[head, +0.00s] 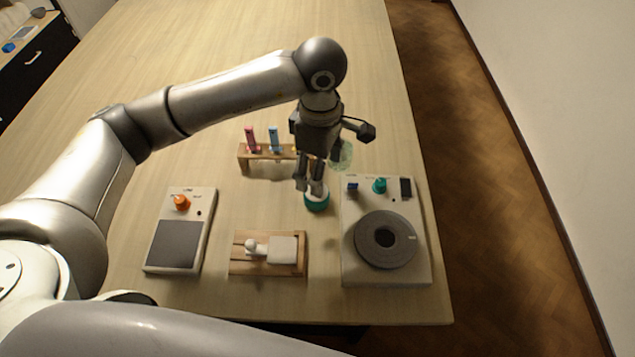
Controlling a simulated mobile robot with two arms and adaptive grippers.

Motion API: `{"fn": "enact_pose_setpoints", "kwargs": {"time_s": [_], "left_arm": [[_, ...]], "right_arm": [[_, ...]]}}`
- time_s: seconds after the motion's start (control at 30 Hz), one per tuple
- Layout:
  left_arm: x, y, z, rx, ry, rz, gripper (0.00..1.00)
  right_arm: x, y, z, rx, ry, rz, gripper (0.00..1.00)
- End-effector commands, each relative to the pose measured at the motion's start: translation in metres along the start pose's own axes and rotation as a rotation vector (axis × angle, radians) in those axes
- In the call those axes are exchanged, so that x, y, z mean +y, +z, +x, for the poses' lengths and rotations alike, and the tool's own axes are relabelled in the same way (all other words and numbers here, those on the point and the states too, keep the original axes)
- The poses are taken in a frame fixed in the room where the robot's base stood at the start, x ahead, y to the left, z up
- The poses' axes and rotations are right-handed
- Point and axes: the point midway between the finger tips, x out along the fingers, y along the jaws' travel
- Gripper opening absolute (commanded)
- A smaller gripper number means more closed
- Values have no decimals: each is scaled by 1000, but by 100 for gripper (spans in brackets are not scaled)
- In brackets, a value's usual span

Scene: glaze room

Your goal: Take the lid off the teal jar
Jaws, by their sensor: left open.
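The teal jar (318,207) stands on the table just left of the white wheel device. Its top looks pale and is partly hidden by my gripper, so I cannot tell the lid's shape or how it sits. My left gripper (310,188) points down right over the jar, with its fingers apart. I cannot tell whether the fingertips touch the top. My right gripper is not in view.
A white device with a grey wheel (347,260) stands right of the jar, near the table's right edge. A wooden rack (244,157) with coloured tubes is behind. A wooden board (238,268) with white pieces and a scale-like device (207,230) are at the front left. The far table is clear.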

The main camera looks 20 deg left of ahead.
Motion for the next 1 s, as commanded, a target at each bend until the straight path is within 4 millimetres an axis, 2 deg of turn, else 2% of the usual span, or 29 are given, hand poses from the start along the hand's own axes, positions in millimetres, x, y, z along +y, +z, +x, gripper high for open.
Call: {"fn": "enact_pose_setpoints", "kwargs": {"time_s": [0.17, 0.27, 0.4, 0.5, 0.63, 0.87, 1.0], "left_arm": [[0, -1, 14, 1, -1, 1, 70], [-1, -3, 20, 1, -3, -1, 70], [-1, -7, 36, 1, -4, -1, 70], [-1, -7, 51, 1, -4, 0, 70], [0, -7, 63, 1, -1, 0, 70], [0, -7, 66, 1, 1, 1, 70], [0, -7, 66, 1, 1, 1, 55]], "right_arm": [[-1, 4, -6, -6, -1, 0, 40], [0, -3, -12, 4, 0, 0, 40], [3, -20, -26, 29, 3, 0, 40], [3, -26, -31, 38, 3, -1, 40], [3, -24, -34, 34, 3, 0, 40], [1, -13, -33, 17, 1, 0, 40], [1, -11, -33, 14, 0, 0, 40]]}}
